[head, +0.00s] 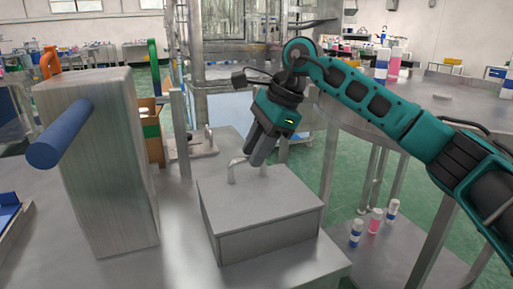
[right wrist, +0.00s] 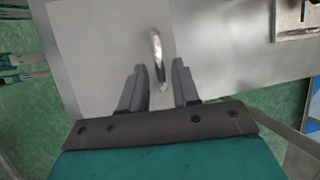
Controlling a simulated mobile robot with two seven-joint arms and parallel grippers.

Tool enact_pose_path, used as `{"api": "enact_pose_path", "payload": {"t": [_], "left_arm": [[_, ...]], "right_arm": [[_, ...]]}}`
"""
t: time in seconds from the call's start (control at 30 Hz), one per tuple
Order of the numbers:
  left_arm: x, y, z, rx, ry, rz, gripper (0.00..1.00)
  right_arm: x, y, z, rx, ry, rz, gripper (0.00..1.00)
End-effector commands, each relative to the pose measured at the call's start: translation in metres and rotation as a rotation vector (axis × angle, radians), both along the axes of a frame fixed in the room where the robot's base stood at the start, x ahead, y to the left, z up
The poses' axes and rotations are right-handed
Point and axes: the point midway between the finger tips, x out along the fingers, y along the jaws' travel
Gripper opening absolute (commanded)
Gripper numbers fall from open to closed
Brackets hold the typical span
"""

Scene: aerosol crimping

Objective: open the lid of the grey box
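The grey box (head: 268,236) stands on the metal table in the middle of the head view. Its flat lid (head: 262,203) is shut and carries a metal bar handle (head: 233,172). My right gripper (head: 255,155) points down over the lid's far part, at the handle. In the right wrist view the handle (right wrist: 156,50) runs in between the two spread fingers (right wrist: 158,72), with a gap on both sides. The fingers partly hide the handle in the head view. My left gripper is out of view.
A tall metal block (head: 100,170) with a blue cylindrical bar (head: 60,135) stands left of the box. A round metal table (head: 440,105) with bottles is at right. Several small bottles (head: 374,221) stand lower down, right of the box. Bare table lies between block and box.

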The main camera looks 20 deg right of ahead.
Motion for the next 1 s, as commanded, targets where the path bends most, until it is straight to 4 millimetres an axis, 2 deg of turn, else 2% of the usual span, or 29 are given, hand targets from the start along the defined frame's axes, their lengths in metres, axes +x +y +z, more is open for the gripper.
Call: {"api": "enact_pose_path", "payload": {"t": [0.03,0.3,1.0], "left_arm": [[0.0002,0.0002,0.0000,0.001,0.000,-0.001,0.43],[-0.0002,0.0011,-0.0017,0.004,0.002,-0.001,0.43],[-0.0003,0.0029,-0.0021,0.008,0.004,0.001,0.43]], "right_arm": [[0.0000,0.0000,0.0001,0.000,0.000,0.000,0.26],[-0.0001,-0.0002,0.0003,0.000,0.000,0.000,0.00],[0.0023,-0.0009,0.0049,0.000,-0.030,-0.001,0.00]]}}
